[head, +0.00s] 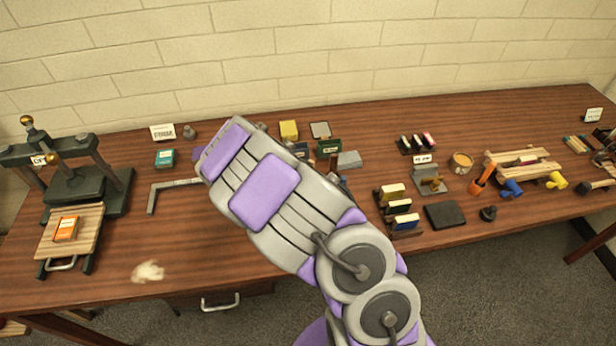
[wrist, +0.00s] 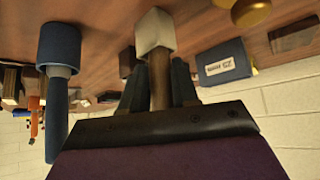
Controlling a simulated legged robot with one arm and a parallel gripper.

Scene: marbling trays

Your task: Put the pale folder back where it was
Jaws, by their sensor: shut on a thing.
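My gripper (wrist: 157,92) is shut on a narrow brown shaft with a pale, block-like end (wrist: 155,32). I take this held piece to be the pale folder, though its full shape does not show. It points away from the jaws over the wooden table. In the head view my arm covers the gripper and the held piece. No other piece in view is clearly a pale folder.
A wooden table (head: 300,262) carries a dark press (head: 112,195) at left, a metal square (head: 152,198), a pale scrap (head: 148,271) and a black pad (head: 445,215). A blue tool (wrist: 60,45) stands close beside my gripper. The front left is mostly clear.

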